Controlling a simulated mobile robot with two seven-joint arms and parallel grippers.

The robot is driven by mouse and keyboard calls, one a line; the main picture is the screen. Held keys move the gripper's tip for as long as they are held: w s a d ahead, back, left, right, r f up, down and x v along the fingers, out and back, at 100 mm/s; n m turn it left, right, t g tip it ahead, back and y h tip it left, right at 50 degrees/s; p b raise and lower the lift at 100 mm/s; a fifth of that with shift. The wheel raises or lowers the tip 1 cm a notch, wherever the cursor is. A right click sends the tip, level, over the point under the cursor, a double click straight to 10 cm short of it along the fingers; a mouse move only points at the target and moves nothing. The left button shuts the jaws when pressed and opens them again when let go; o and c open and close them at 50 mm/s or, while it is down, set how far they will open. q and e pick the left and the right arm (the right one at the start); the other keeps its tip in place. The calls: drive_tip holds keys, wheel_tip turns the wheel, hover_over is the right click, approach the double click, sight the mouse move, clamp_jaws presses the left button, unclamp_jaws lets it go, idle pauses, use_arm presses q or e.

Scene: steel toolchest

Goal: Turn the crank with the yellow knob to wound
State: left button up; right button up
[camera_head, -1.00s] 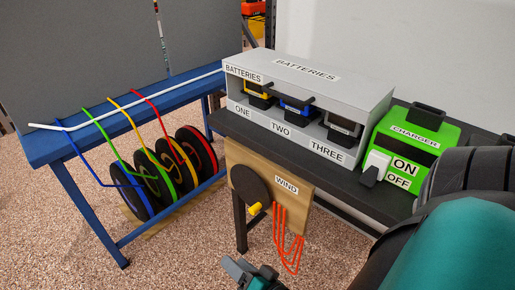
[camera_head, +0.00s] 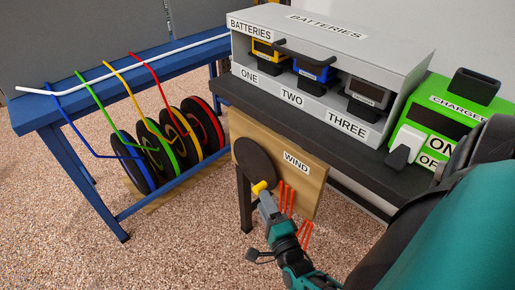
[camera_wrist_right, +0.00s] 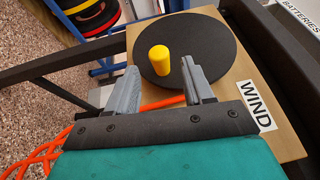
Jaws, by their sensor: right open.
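The crank is a dark round disc (camera_head: 254,163) on a wooden board labelled WIND (camera_head: 300,170), hung at the front of the dark bench. Its yellow knob (camera_head: 261,187) sticks out near the disc's lower edge in the head view. In the right wrist view the knob (camera_wrist_right: 160,60) stands on the disc (camera_wrist_right: 205,52), just beyond the fingertips. My right gripper (camera_wrist_right: 160,82) is open, with its two grey fingers to either side of the knob's line. In the head view the right gripper (camera_head: 266,203) is right below the knob. My left gripper is not seen.
An orange cord (camera_head: 306,236) hangs from the board beside my right gripper. A grey battery box (camera_head: 330,111) and a green charger (camera_head: 440,122) stand on the bench above. A blue rack (camera_head: 70,172) with several coloured reels is at left.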

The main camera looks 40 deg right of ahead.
sight(257, 188)
drive_tip(key=x, duration=0.6)
drive_tip(key=shift+b, duration=0.4)
drive_tip(key=shift+c, duration=0.2)
clamp_jaws()
